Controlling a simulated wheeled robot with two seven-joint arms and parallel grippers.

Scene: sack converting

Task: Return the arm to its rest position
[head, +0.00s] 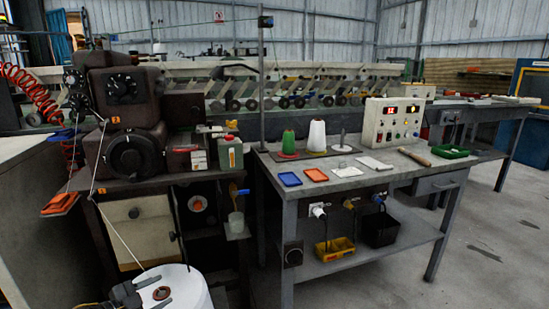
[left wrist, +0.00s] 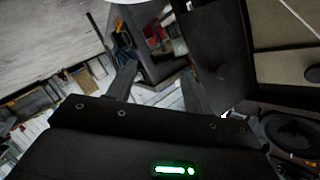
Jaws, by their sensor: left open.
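My left gripper (head: 158,291) is at the bottom left of the head view, above or at the top of a white cylinder (head: 190,288). The cylinder has a brown ring (head: 162,293) on its top, which shows between the fingers. Whether the fingers touch the cylinder cannot be told. In the left wrist view the two dark fingers of my left gripper (left wrist: 160,88) stand apart, and nothing shows gripped between them. My right gripper is in neither view.
A dark sewing machine head (head: 130,130) stands just beyond the gripper, with a white thread running down to the cylinder. A grey workbench (head: 350,180) holding cones, trays and a control box (head: 392,122) stands right of it. Open floor (head: 490,240) lies at the far right.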

